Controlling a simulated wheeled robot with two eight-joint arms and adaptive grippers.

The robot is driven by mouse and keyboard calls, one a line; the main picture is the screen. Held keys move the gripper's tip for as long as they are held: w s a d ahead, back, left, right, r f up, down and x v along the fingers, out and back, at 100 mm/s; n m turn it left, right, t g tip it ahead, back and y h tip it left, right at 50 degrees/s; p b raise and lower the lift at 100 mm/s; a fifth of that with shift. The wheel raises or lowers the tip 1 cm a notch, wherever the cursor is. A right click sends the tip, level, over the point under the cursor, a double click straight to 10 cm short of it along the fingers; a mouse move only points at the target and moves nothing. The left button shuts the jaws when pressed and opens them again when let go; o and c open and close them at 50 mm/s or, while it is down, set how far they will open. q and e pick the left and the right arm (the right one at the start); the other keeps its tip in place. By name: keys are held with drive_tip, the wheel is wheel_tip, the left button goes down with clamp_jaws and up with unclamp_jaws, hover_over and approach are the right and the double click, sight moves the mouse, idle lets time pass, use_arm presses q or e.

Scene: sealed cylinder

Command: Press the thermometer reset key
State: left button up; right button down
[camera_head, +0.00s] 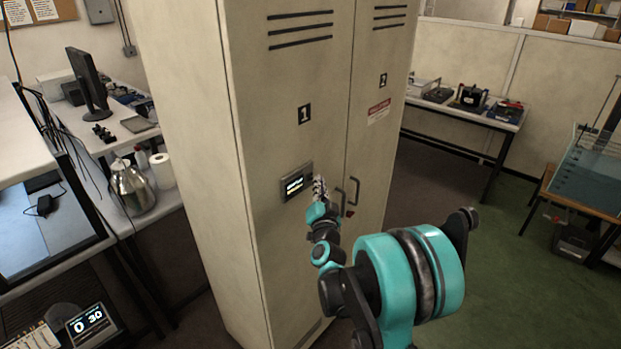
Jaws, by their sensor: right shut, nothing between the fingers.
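A small dark panel with a lit display (297,182) is set on the left door of a tall beige cabinet (275,120); it looks like the thermometer, but its key is too small to tell apart. My right gripper (319,183) is shut and empty. Its fingertips are at the panel's right edge in the picture, in front of the cabinet door; I cannot tell whether they touch. The gripper may hide part of the panel's right side. My left gripper is not in view.
The cabinet's door handles (354,191) are just right of my right gripper. A device showing digits (92,325) is at the lower left. A bench with a monitor (88,84) stands left, another table (470,112) right. Open floor lies at right.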

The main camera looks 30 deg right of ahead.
drive_tip(key=shift+w, duration=0.1)
drive_tip(key=shift+w+a, duration=0.15)
drive_tip(key=shift+w, duration=0.15)
drive_tip(key=shift+w+a, duration=0.15)
drive_tip(key=shift+w, duration=0.2)
idle(0.8)
drive_tip(key=shift+s+b, duration=0.15)
drive_tip(key=shift+b, duration=0.15)
drive_tip(key=shift+s+d, duration=0.3)
drive_tip(key=shift+s, duration=0.3)
drive_tip(key=shift+s+d+b, duration=0.1)
drive_tip(key=shift+s+d, duration=0.2)
drive_tip(key=shift+s, duration=0.45)
drive_tip(key=shift+s+d+b, duration=0.15)
drive_tip(key=shift+s+d, duration=0.2)
drive_tip(key=shift+s, duration=0.45)
drive_tip(key=shift+s+d+b, duration=0.1)
drive_tip(key=shift+s+d, duration=0.2)
drive_tip(key=shift+s, duration=0.45)
